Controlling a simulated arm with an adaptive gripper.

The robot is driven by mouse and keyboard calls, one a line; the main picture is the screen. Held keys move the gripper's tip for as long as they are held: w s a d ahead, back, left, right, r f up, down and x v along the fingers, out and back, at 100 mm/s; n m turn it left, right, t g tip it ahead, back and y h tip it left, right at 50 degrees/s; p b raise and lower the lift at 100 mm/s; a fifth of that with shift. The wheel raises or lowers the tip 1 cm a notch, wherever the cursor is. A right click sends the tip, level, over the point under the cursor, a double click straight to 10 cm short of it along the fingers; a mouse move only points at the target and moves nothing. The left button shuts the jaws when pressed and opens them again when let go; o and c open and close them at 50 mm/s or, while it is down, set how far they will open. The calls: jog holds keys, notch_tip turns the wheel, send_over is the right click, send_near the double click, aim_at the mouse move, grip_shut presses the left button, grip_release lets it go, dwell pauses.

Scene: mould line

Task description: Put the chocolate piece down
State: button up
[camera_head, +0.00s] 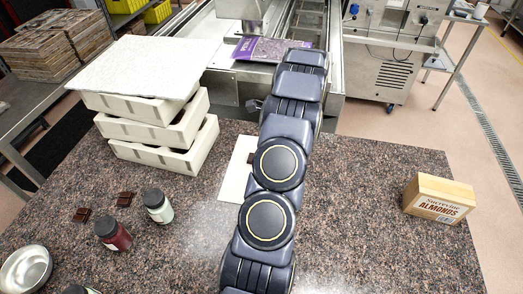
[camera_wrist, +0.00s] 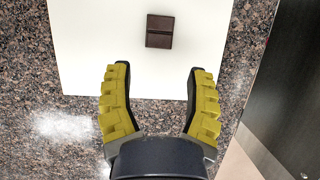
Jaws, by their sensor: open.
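A dark brown chocolate piece (camera_wrist: 159,31) lies flat on a white sheet (camera_wrist: 90,50) in the wrist view. My gripper (camera_wrist: 160,68) has yellow ribbed fingers. They are spread apart with nothing between them, and the piece is just beyond the fingertips, apart from them. In the head view my arm covers most of the white sheet (camera_head: 235,175), and my gripper cannot be made out there. Two more chocolate pieces, one (camera_head: 82,214) and another (camera_head: 124,199), lie on the speckled counter at the left.
Stacked white moulds (camera_head: 165,148) stand left of the sheet. A red-brown jar (camera_head: 113,234), a jar with pale contents (camera_head: 158,206) and a metal bowl (camera_head: 25,268) are at the left. An almonds box (camera_head: 438,199) stands at the right. Counter between arm and box is clear.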

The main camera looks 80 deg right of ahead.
jog(key=w+a+r+n+g+y, duration=0.1)
jog(key=w+a+r+n+y, duration=0.1)
jog(key=w+a+r+n, duration=0.9)
jog(key=w+a+r+n+g, duration=0.1)
jog(key=w+a+r+n, duration=0.2)
jog(key=a, duration=0.4)
jog(key=w+a+r+n+g, duration=0.1)
jog(key=w+a+r, duration=0.2)
jog(key=w+a, duration=0.25)
jog(key=s+a+r+n+g, duration=0.1)
jog(key=a+r+n, duration=0.1)
jog(key=a+n, duration=0.45)
jog(key=s+a+r+n+g, duration=0.15)
jog(key=a+n, duration=0.25)
jog(key=a, duration=0.6)
jog(key=s+a+r+n+h, duration=0.1)
jog(key=s+a+n+h, duration=0.1)
jog(key=s+a+n, duration=0.7)
jog(key=s+n, duration=0.1)
jog(key=s, duration=0.1)
jog(key=shift+s+r+g, duration=0.3)
jog(key=shift+s+g, duration=0.05)
jog(key=o, duration=0.4)
jog(key=shift+n, duration=0.25)
